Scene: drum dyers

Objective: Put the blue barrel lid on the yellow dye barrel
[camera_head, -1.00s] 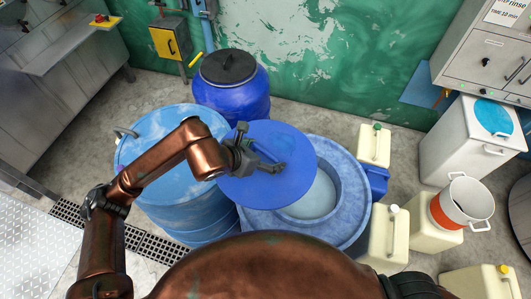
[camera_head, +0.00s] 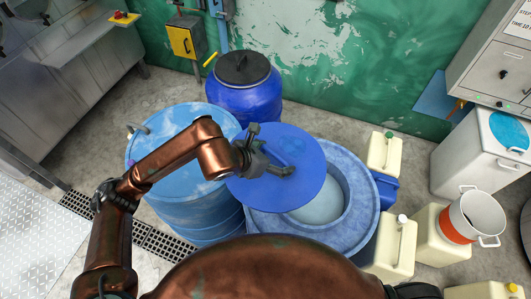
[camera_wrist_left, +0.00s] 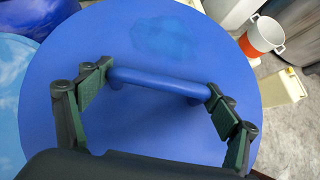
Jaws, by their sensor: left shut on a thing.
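My left gripper (camera_head: 272,165) is shut on the blue barrel lid (camera_head: 305,175), which it carries by its handle. In the left wrist view the lid (camera_wrist_left: 140,128) fills most of the picture, with the bar handle (camera_wrist_left: 160,82) between my fingers. In the head view the lid hangs above the barrels and covers part of a round blue tub (camera_head: 362,200) with a wide opening. A light blue barrel (camera_head: 185,150) stands to the left, partly behind my arm. No yellow barrel shows in these views. My right gripper is not in view.
A dark blue drum (camera_head: 245,103) with a black lid stands behind. Cream jerrycans (camera_head: 383,153) and a white-and-orange bucket (camera_head: 474,215) crowd the right side. A metal sink unit (camera_head: 85,75) is at the left. A floor grate (camera_head: 150,240) runs past the barrels.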

